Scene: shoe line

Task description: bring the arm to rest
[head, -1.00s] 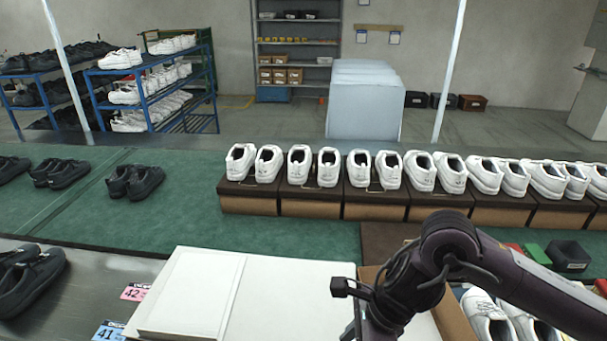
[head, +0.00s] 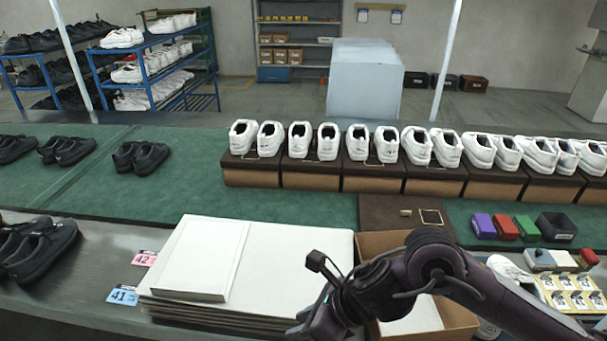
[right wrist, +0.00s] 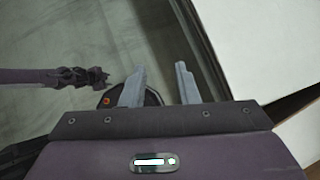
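My right arm (head: 430,275) reaches in from the lower right of the head view, bent, with its wrist low over the front of the bench. Its fingertips are out of sight there. In the right wrist view my right gripper (right wrist: 160,86) has its two grey fingers apart with nothing between them. Below them are grey floor and a dark rounded part of my body. A purple link of mine shows at the left of that view. My left gripper does not show in the head view.
Beside the right arm are stacked white boards (head: 285,260) and an open cardboard box (head: 460,318). White shoes stand on a row of boxes (head: 375,178); black shoes (head: 38,250) lie left. Size cards (head: 123,295) lie on the metal bench (head: 90,270). Small coloured boxes (head: 505,227) sit right.

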